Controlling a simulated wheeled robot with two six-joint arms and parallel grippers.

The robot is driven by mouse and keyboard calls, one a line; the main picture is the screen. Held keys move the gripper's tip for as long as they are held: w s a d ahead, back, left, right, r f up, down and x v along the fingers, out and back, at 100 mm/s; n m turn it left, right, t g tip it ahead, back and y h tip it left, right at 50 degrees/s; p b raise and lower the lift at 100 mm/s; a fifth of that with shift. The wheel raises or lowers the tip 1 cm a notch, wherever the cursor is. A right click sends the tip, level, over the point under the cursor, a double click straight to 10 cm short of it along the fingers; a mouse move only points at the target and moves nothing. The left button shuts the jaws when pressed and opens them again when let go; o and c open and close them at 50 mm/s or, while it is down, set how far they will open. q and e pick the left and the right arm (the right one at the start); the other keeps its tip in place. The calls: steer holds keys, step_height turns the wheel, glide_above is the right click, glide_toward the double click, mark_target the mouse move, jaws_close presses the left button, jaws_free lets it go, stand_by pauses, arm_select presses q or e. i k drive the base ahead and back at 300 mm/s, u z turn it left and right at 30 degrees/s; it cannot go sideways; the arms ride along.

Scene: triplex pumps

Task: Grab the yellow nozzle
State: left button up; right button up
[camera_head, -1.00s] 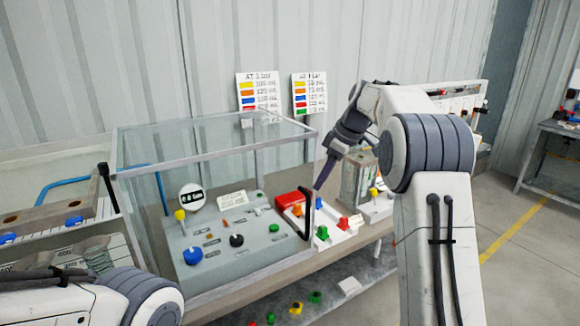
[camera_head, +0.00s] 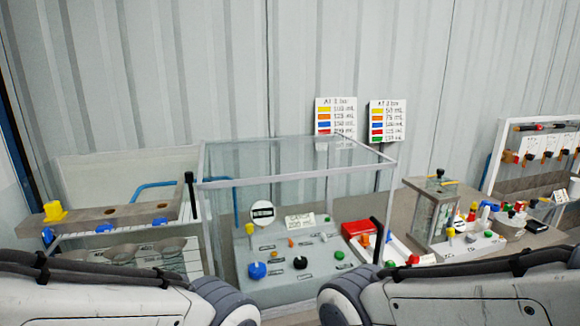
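Several yellow pieces show. A chunky yellow piece (camera_head: 54,211) sits at the left end of a grey-brown slotted rack. A yellow knob (camera_head: 250,229) stands on the panel inside the clear box. I cannot tell for certain which one is the nozzle. My two arms cross the bottom corners. Neither gripper shows, so I cannot see whether they hold anything.
Blue pieces (camera_head: 104,228) sit along the rack. A tool rack (camera_head: 530,158) is at far right.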

mark_target(53, 209)
steer(key=u, duration=2.4)
steer(key=i, duration=0.65)
steer(key=z, duration=2.25)
